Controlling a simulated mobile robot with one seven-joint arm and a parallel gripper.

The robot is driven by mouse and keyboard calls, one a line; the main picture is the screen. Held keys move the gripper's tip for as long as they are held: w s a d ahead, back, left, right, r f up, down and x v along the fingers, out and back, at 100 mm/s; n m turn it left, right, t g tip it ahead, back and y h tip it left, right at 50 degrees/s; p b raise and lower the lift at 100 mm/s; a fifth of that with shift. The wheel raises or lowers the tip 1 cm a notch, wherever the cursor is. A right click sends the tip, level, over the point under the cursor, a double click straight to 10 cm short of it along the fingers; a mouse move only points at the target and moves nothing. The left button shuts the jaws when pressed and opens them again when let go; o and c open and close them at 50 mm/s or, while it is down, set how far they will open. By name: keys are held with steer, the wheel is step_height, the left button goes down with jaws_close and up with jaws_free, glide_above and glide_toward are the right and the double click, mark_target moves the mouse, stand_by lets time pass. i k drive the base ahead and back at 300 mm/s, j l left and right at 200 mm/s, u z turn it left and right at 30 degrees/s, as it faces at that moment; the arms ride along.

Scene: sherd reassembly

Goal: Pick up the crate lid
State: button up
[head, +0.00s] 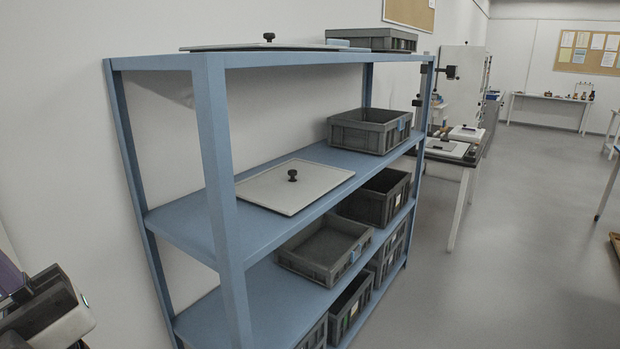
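A flat pale grey crate lid (325,178) with a dark rim and a black knob lies on the middle shelf of the blue rack. A second similar lid (225,47) with a black knob lies on the top shelf, seen almost edge-on. Part of my arm, white and black, shows at the lower left corner, well apart from both lids and left of the rack. The fingertips of my gripper cannot be made out there, so whether it is open or shut is unclear.
The blue rack (211,150) has a front post left of the middle-shelf lid. A grey crate (365,138) stands beyond that lid; another (388,39) is on top. Several crates fill the lower shelf. A table with white lids (447,150) stands behind.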

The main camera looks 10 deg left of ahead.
mark_target(287, 187)
steer(key=i+l, duration=0.45)
steer(key=l, duration=0.15)
steer(key=i+l, duration=0.9)
steer(key=l, duration=0.25)
steer(key=i+l+u, duration=0.1)
steer(key=i+l, duration=0.2)
steer(key=i+l+u, duration=0.1)
steer(key=i+l, duration=0.2)
steer(key=l, duration=0.25)
steer(key=u, duration=1.25)
steer(key=i+u, duration=0.2)
steer(key=u, duration=0.15)
steer(key=i+u, duration=0.15)
steer(key=u, duration=0.15)
steer(key=i, duration=0.65)
